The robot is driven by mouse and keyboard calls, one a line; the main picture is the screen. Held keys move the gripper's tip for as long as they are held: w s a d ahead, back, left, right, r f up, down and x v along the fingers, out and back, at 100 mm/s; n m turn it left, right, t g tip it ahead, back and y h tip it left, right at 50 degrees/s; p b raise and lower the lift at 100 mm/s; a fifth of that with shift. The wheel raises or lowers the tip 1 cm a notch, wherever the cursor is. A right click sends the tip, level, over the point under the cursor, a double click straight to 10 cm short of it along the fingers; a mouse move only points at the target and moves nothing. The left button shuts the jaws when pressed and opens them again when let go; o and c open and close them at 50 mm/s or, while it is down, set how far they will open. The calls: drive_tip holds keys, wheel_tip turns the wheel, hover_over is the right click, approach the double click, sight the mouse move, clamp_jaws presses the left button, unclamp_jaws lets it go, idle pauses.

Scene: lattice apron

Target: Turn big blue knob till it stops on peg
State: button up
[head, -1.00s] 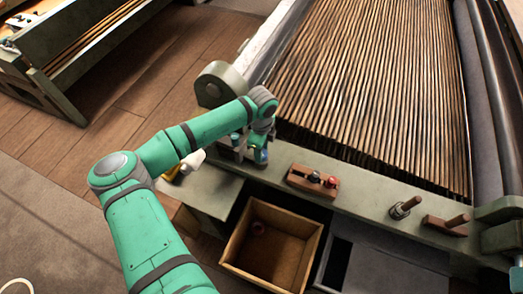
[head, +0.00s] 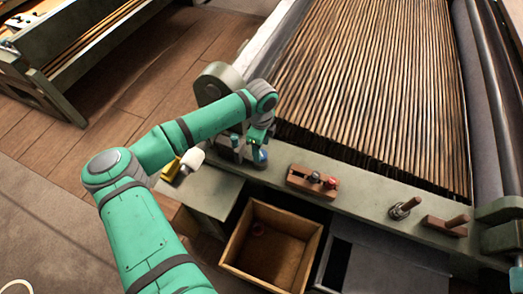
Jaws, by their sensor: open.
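A blue knob (head: 261,157) shows in the head view at the left end of the grey-green apron rail, partly hidden by my gripper. My gripper (head: 257,143) points down just above and beside the knob, with its jaws open. Whether a finger touches the knob is too small to tell. The knob's stop peg cannot be made out near it.
A wooden block with a dark and a red knob (head: 313,181) sits right of my gripper. An open wooden box (head: 232,252) is below the rail, beside a grey tray (head: 385,262). A yellow and white object (head: 184,164) lies at the left. The slatted lattice (head: 370,90) fills the back.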

wheel_tip(320, 180, up, 8)
idle(0.4)
drive_tip(key=shift+s, duration=0.1)
